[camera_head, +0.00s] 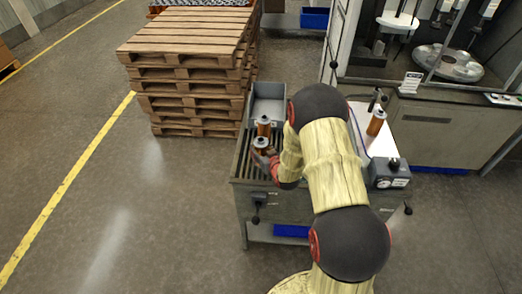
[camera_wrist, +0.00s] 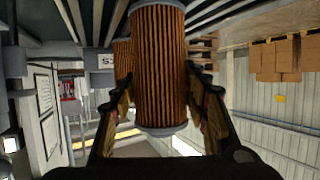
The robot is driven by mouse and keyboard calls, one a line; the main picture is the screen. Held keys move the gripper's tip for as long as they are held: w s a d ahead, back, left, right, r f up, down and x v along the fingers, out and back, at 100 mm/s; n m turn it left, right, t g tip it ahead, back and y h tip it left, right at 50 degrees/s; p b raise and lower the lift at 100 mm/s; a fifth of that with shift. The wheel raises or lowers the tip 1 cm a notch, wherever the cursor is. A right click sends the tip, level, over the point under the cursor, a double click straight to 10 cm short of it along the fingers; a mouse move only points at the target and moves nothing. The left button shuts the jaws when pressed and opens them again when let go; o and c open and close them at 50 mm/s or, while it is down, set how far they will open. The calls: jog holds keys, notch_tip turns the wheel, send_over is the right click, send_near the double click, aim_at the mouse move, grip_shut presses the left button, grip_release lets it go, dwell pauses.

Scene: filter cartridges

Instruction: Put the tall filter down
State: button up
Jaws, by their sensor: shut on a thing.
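A filter with orange-brown pleats and grey end caps (camera_wrist: 158,70) fills the middle of the wrist view, between the two fingers of my gripper (camera_wrist: 160,95). In the head view this filter (camera_head: 260,144) is upright over the slatted part of the bench (camera_head: 243,163), with my gripper (camera_head: 266,160) shut on it. I cannot tell whether its base touches the slats. A second filter (camera_head: 263,124) stands just behind it, and is partly hidden behind the held one in the wrist view (camera_wrist: 122,60). A third filter (camera_head: 376,122) stands on the white board at the right.
A grey bin (camera_head: 268,90) sits at the bench's back left. A gauge box (camera_head: 388,173) stands at the front right of the white board (camera_head: 358,112). Stacked pallets (camera_head: 190,60) are left of the bench. My arm hides the bench's middle.

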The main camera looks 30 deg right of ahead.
jog(key=shift+f, duration=0.2)
jog(key=o, duration=1.2)
jog(key=shift+r, duration=0.1)
